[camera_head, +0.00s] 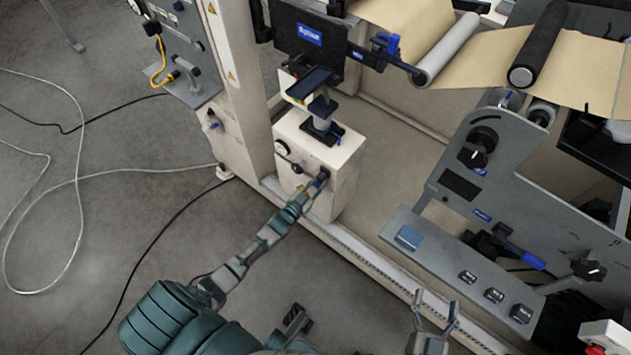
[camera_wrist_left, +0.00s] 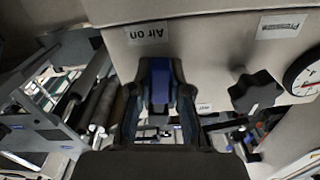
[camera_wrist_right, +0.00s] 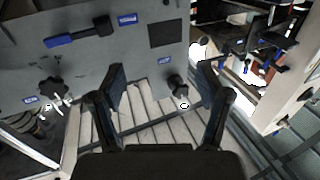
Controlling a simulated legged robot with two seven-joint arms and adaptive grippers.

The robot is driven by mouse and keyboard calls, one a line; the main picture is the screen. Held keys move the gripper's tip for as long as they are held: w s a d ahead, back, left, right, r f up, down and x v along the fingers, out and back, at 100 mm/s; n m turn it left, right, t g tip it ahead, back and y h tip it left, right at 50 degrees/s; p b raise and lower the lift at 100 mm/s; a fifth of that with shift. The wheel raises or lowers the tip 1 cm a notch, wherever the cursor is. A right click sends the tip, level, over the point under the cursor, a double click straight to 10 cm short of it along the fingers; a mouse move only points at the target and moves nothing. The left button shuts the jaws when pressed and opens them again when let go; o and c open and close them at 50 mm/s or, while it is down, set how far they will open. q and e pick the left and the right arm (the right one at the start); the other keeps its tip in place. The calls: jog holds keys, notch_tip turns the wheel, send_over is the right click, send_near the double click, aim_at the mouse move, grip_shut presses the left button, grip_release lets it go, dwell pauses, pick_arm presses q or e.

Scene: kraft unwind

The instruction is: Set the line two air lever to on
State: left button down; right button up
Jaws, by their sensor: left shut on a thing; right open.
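The gripper hides most of the lever in the head view. My right gripper (camera_head: 434,305) is open and empty in front of the machine; in the right wrist view its fingers (camera_wrist_right: 163,80) are spread wide.
A black knob (camera_wrist_left: 255,92), a "Pressure" label (camera_wrist_left: 282,25) and a gauge (camera_wrist_left: 304,76) are beside the lever. A grey panel (camera_head: 510,190) with another blue-handled lever (camera_head: 520,252) stands at the right. Cables (camera_head: 80,150) lie on the open floor at the left.

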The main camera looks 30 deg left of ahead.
pick_arm(q)
jog(key=shift+s+d+f+n, duration=0.15)
jog(key=shift+f+n, duration=0.15)
jog(key=shift+n, duration=0.2)
jog(key=shift+s+d+f+n, duration=0.15)
jog(key=shift+f+n, duration=0.15)
jog(key=shift+n, duration=0.2)
pick_arm(e)
jog(key=shift+s+d+f+g, duration=0.1)
jog(key=shift+f+g, duration=0.4)
jog(key=shift+f, duration=0.1)
pick_arm(q)
jog(key=shift+d, duration=0.15)
jog(key=c, duration=1.2)
grip_release()
jog(key=shift+f, duration=0.15)
jog(key=shift+o, duration=0.6)
jog(key=shift+w, duration=0.1)
jog(key=shift+r, duration=0.25)
jog(key=s+a, duration=0.1)
jog(key=s, duration=1)
jog(key=shift+s, duration=0.4)
jog(key=shift+a, duration=0.1)
